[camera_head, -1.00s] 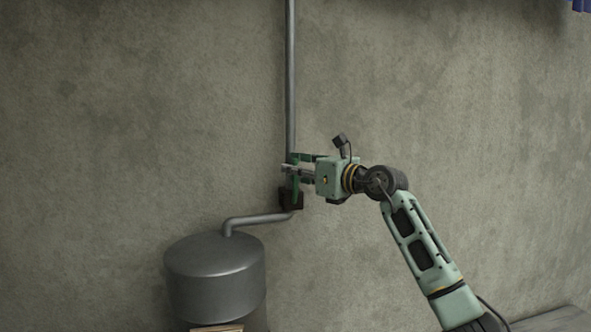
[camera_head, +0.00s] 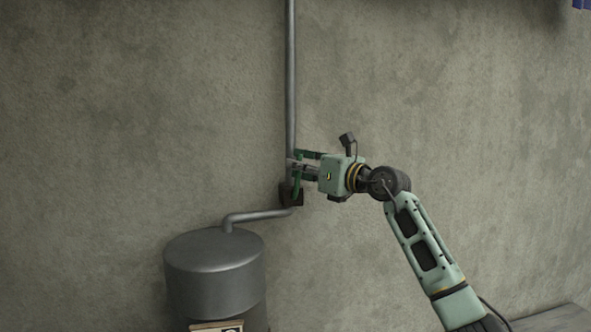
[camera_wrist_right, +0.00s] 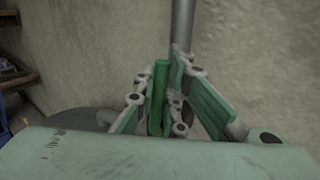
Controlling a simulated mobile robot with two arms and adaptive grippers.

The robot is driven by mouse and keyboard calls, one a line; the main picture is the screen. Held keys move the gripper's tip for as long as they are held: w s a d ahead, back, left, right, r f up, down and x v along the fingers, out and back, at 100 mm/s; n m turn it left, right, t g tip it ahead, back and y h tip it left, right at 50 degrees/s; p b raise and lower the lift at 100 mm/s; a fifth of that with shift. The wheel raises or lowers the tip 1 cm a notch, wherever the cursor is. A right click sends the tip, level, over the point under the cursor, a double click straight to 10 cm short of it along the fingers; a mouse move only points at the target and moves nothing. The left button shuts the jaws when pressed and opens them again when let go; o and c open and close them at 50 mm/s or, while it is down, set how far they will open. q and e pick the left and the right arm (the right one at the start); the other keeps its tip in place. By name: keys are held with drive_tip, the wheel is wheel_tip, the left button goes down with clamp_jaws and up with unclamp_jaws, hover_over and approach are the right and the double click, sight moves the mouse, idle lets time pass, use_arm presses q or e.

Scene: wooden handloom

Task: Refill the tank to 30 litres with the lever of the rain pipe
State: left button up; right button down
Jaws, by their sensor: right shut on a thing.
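The grey rain pipe (camera_head: 291,80) runs down the wall to a dark valve block (camera_head: 291,195). A bent outlet pipe (camera_head: 258,217) leads from there into the top of the grey round tank (camera_head: 215,265) at lower left. My right gripper (camera_head: 299,167) is at the pipe just above the block, shut on the green lever (camera_wrist_right: 158,98), which stands between its fingers in the right wrist view. The fingers hide much of the lever in the head view. A pale plate (camera_head: 205,328) shows at the tank's lower front, cut off, so no level is readable. My left gripper is out of view.
A bare plaster wall (camera_head: 450,120) stands behind everything. A grey ledge (camera_head: 555,320) is at lower right. Dark wooden shelving (camera_wrist_right: 12,75) shows at the left edge of the right wrist view. The space around my right arm is clear.

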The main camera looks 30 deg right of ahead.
drive_tip(key=s+d+f+m+t+h, duration=0.2)
drive_tip(key=d+f+m+t+h, duration=0.4)
drive_tip(key=m, duration=1.3)
drive_tip(key=shift+d+f+m+t+h+p, duration=0.4)
drive_tip(key=shift+d+f+h, duration=0.35)
drive_tip(key=shift+h, duration=0.75)
drive_tip(key=shift+d+f+m, duration=0.1)
drive_tip(key=shift+f+m, duration=0.15)
drive_tip(key=shift+m, duration=0.15)
drive_tip(key=c, duration=2.2)
unclamp_jaws()
drive_tip(key=o, duration=0.4)
drive_tip(key=shift+d+r, duration=0.1)
drive_tip(key=shift+r, duration=0.05)
drive_tip(key=shift+h, duration=0.4)
